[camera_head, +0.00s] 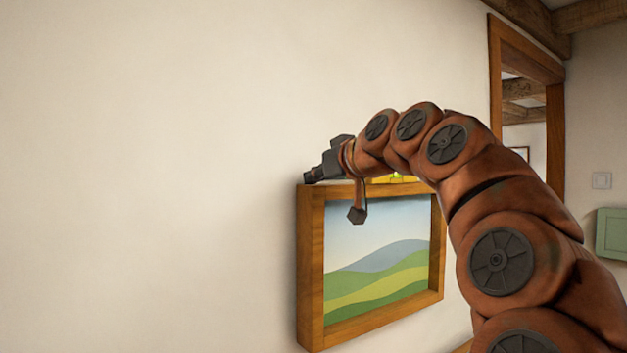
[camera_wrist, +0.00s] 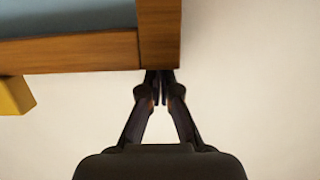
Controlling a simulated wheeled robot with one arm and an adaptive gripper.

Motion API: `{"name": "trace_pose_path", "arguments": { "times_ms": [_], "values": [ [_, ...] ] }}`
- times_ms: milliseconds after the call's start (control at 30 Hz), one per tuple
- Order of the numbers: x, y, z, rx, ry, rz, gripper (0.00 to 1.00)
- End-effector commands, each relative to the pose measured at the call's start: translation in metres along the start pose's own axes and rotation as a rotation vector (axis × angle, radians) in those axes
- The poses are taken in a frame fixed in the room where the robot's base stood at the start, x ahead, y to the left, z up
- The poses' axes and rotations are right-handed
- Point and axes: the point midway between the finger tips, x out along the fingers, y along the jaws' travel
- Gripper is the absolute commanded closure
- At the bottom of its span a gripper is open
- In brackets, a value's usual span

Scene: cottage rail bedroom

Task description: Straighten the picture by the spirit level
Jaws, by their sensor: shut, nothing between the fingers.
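The picture (camera_head: 375,255), a landscape of green hills in a wooden frame (camera_head: 311,270), hangs on the wall. Its corner shows in the wrist view (camera_wrist: 160,35). The yellow spirit level (camera_head: 396,178) is on the frame's top edge, mostly hidden behind my arm; one end shows in the wrist view (camera_wrist: 14,96). Its bubble cannot be read. My gripper (camera_head: 308,178) is shut and empty at the frame's upper left corner. In the wrist view its fingertips (camera_wrist: 160,78) meet the frame's edge by the corner; I cannot tell if they touch.
The wall (camera_head: 150,170) left of the picture is bare and clear.

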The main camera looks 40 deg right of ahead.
Motion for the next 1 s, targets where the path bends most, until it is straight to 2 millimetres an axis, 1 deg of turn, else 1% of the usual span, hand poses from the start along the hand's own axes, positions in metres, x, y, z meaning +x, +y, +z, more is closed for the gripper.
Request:
{"name": "trace_pose_path", "arguments": {
  "times_ms": [233,333,467,667,800,1000],
  "values": [
    [0.0,0.0,-0.001,0.001,0.0,0.0,1.0],
    [-0.001,0.0,-0.005,0.001,0.001,0.0,1.0],
    [-0.004,0.0,-0.018,0.0,0.0,0.0,1.0],
    [-0.011,0.0,-0.044,-0.001,0.003,0.001,1.0],
    [-0.031,0.0,-0.037,0.0,0.002,-0.001,1.0],
    [-0.065,0.001,-0.038,-0.001,0.003,0.0,1.0]
  ]
}}
